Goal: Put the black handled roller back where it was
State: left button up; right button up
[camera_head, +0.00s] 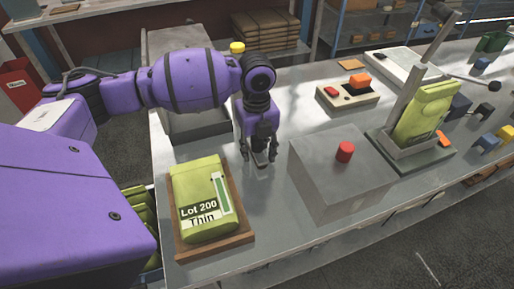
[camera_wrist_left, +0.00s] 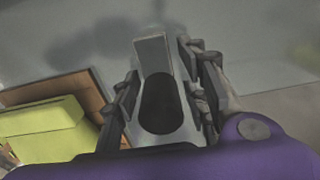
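My left gripper (camera_head: 259,152) points down just above the metal table, behind the tan tray with the green packet. Its fingers stand apart. In the left wrist view, a tool with a rounded black handle (camera_wrist_left: 160,104) and a flat grey end (camera_wrist_left: 153,55) lies between the fingers of my left gripper (camera_wrist_left: 166,95); it looks like the black handled roller. Gaps show between the handle and both fingers. In the head view the tool is mostly hidden by the gripper, with a small pale part (camera_head: 261,168) low between the fingers. My right gripper is not in view.
A green "Lot 200 Thin" packet (camera_head: 201,199) lies on a brown tray (camera_head: 215,247) in front. A grey box with a red button (camera_head: 344,152) stands close on the right.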

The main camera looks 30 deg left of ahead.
pick_arm(q)
notch_tip(320, 180, up, 12)
jog(key=shift+r, duration=0.25)
dwell(0.5)
